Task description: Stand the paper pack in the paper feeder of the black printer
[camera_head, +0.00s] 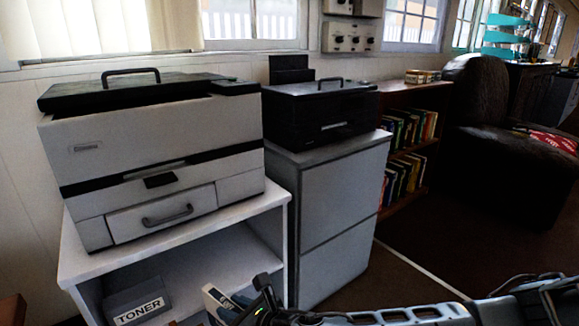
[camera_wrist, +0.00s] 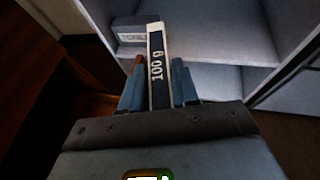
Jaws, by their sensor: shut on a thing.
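The paper pack (camera_wrist: 157,68) is a slim block with a dark spine marked "100 g" and white ends. My gripper (camera_wrist: 158,85) is shut on it, one finger on each side, in the wrist view. In the head view the pack (camera_head: 219,300) shows at the bottom, in front of the white shelf unit, partly cut off by the frame edge, beside my gripper (camera_head: 262,298). The black printer (camera_head: 325,112) stands on a grey cabinet farther back. Its paper feeder (camera_head: 291,69) rises at the back left of its top. The feeder's opening is not clearly visible.
A large white printer (camera_head: 160,150) stands on the white shelf unit (camera_head: 225,217), left of the black printer. A toner box (camera_head: 138,303) lies on the lower shelf. The grey cabinet (camera_head: 340,215) is beside the unit. A bookcase (camera_head: 412,140) and dark armchair (camera_head: 510,140) stand right.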

